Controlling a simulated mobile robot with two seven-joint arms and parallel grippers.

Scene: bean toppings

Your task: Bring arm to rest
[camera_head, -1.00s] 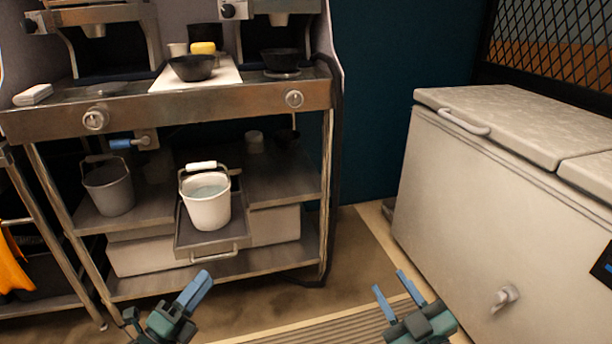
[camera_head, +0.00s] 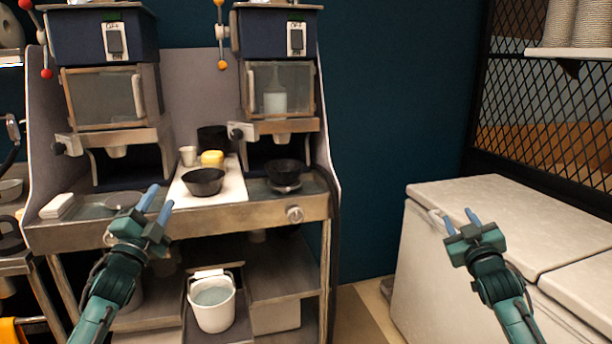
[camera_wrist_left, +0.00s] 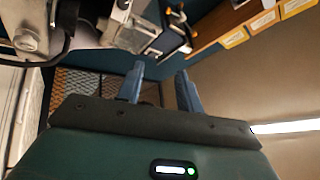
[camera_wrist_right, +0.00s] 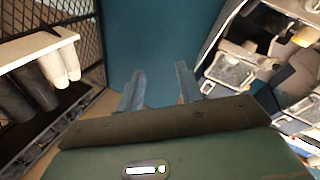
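My left gripper (camera_head: 157,205) is raised in front of the left part of the steel counter in the head view. Its blue fingers are apart with nothing between them, as the left wrist view (camera_wrist_left: 160,90) also shows. My right gripper (camera_head: 460,222) is raised in front of the white chest freezer (camera_head: 400,270) in the head view. Its fingers are apart and empty, also in the right wrist view (camera_wrist_right: 168,90). Neither gripper appears to hold anything.
The steel counter (camera_head: 262,213) carries two dispensing machines, black bowls (camera_head: 204,182) and a yellow item (camera_head: 212,158) on a white board. A white bucket (camera_head: 212,308) stands on the shelf below. A mesh partition (camera_head: 545,110) stands behind the freezer. Free space lies between counter and freezer.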

